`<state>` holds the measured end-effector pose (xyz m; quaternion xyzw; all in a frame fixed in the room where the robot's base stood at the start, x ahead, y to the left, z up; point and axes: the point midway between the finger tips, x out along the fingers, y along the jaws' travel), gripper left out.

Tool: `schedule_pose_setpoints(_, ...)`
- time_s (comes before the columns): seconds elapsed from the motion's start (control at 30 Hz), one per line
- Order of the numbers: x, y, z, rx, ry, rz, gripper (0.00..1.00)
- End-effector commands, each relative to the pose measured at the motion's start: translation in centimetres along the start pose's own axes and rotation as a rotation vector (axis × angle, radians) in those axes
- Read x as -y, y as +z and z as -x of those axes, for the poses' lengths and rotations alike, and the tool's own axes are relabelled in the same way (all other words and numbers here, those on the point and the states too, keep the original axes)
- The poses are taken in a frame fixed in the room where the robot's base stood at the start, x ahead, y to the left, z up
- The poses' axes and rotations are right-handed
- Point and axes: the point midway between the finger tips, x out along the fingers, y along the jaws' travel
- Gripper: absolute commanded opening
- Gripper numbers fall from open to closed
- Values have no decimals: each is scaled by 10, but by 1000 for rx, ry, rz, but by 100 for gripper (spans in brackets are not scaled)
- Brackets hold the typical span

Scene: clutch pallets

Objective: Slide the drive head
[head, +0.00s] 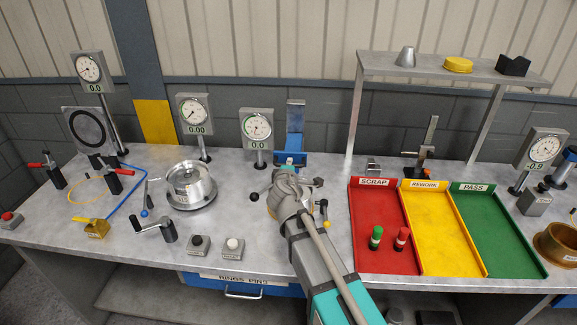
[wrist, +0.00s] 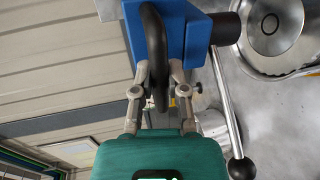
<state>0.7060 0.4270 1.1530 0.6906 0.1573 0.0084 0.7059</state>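A blue block (wrist: 185,30), which looks like the drive head, fills the top middle of the wrist view. A dark loop handle (wrist: 155,30) stands on its near side. My gripper (wrist: 158,78) has its two fingers drawn close on either side of this handle and looks shut on it. The finger pads are partly hidden. In the head view the blue part (head: 288,158) sits on a grey upright column (head: 295,116) at the back of the bench. My gripper (head: 290,186) is in front of it there, and its fingertips are hidden by my arm.
A ball-ended lever (wrist: 230,120) sticks out beside the blue block. A round metal fixture (head: 190,187) stands to the left, and a dial gauge (head: 257,128) stands close by. Red, yellow and green trays (head: 437,250) lie to the right. A raised shelf (head: 430,68) stands behind them.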

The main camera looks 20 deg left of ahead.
Motion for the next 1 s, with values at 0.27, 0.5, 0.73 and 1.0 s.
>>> schedule_pose_setpoints(0.27, 0, 0, 0, 0, 0, 0, 0)
schedule_pose_setpoints(0.5, 9, 0, -2, 0, 0, 0, 0)
schedule_pose_setpoints(0.73, 29, 0, -6, 0, 0, -1, 0)
schedule_pose_setpoints(1.0, 51, 0, -11, 0, -1, -1, 0)
